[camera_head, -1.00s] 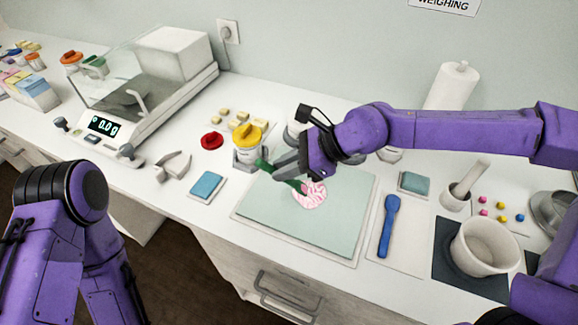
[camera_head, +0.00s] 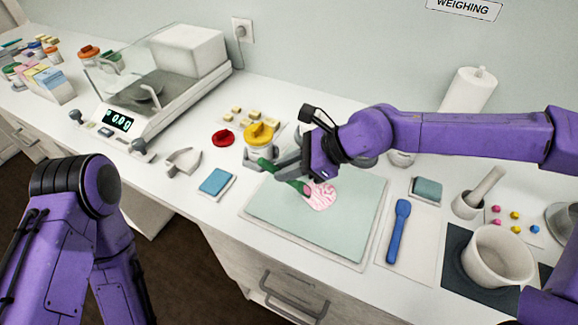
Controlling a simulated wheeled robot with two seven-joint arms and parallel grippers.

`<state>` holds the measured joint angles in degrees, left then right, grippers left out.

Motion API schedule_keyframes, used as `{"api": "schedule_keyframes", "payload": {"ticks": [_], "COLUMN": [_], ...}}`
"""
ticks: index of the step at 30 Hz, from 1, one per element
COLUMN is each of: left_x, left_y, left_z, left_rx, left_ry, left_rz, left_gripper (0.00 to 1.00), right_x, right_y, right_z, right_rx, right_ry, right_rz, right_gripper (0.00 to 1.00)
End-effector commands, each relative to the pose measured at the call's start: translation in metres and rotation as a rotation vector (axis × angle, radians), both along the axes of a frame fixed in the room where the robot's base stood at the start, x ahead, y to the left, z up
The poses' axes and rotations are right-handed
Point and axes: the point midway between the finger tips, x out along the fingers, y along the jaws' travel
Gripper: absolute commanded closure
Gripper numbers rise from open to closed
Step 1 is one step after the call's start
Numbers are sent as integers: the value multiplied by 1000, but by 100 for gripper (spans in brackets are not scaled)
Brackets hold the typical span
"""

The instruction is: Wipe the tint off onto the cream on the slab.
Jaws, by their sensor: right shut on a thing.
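The slab (camera_head: 345,228) is a pale green plate lying flat on the white bench. A round patch of cream (camera_head: 321,197), white with pink streaks, lies near its upper middle. My right gripper (camera_head: 288,170) is shut on a green spatula (camera_head: 294,185), just above and left of the cream. The spatula slants down to the right, with its low end at the cream's left edge. I cannot tell whether it touches the cream, and no tint can be made out on it. My left arm shows at the left, but its gripper is out of view.
A yellow-lidded jar (camera_head: 259,140) stands close behind the spatula. A blue spatula (camera_head: 399,230) lies right of the slab, near a mortar (camera_head: 497,256). A blue sponge (camera_head: 215,181) lies to the left, below the balance (camera_head: 150,105). The slab's front part is clear.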

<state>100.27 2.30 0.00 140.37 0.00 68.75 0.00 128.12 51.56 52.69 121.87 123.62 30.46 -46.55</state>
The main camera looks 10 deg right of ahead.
Motion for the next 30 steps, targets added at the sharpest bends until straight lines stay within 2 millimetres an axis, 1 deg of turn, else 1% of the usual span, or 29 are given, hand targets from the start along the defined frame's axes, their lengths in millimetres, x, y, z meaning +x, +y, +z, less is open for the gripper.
{"api": "schedule_keyframes", "payload": {"ticks": [21,24,30], "left_x": [0,0,0], "left_y": [0,0,0], "left_z": [52,54,52], "left_rx": [0,0,0], "left_ry": [0,0,0], "left_rz": [0,0,0], "left_gripper": [65,65,65], "right_x": [0,0,0], "right_y": [0,0,0], "right_z": [59,62,60], "right_rx": [1,1,1], "right_ry": [0,-1,-2], "right_rz": [0,1,0], "right_gripper": [100,100,100]}}
